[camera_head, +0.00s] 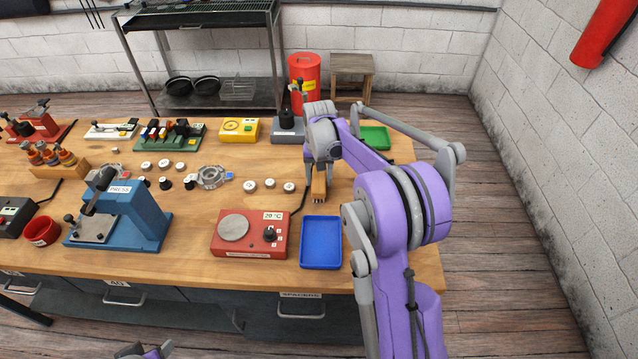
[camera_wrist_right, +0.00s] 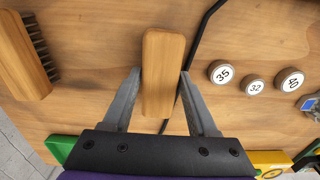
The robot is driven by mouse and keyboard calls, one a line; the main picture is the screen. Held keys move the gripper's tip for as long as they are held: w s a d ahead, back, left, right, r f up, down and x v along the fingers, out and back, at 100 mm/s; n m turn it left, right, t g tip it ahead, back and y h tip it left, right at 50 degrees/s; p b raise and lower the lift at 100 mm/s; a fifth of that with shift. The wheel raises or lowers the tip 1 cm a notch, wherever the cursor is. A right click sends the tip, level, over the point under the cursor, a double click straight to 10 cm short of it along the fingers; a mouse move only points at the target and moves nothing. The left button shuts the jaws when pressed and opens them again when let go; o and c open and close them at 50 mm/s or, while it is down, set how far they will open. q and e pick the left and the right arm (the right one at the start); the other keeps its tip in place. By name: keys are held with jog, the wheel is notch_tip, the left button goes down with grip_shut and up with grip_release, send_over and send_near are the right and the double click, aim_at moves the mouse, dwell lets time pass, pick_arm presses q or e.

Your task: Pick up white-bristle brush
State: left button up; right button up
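A brush with a wooden block (camera_head: 319,183) stands below my right gripper, right of centre in the head view. Its pale bristle tips show at the lower end. In the right wrist view the wooden block (camera_wrist_right: 163,75) lies lengthwise between the two fingers, and its bristles are hidden. My right gripper (camera_wrist_right: 160,72) has one finger on each side of the block, very close to its sides. I cannot tell whether both fingers press on it. My left gripper (camera_head: 145,351) shows only partly at the bottom edge of the head view.
A second wooden brush (camera_wrist_right: 24,62) with dark bristles lies to the left in the right wrist view. A blue tray (camera_head: 321,243) and a red hot plate (camera_head: 250,248) stand nearer the front edge. A green tray (camera_head: 375,138) stands behind. Several numbered round caps (camera_head: 270,183) lie left.

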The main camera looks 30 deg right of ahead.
aim_at(319, 178)
grip_shut()
jog(key=shift+r, duration=0.1)
notch_tip(319, 178, up, 10)
jog(key=shift+f, duration=0.1)
dwell(0.4)
jog(key=shift+c, duration=0.8)
grip_release()
jog(key=c, duration=0.6)
jog(key=shift+o, duration=0.2)
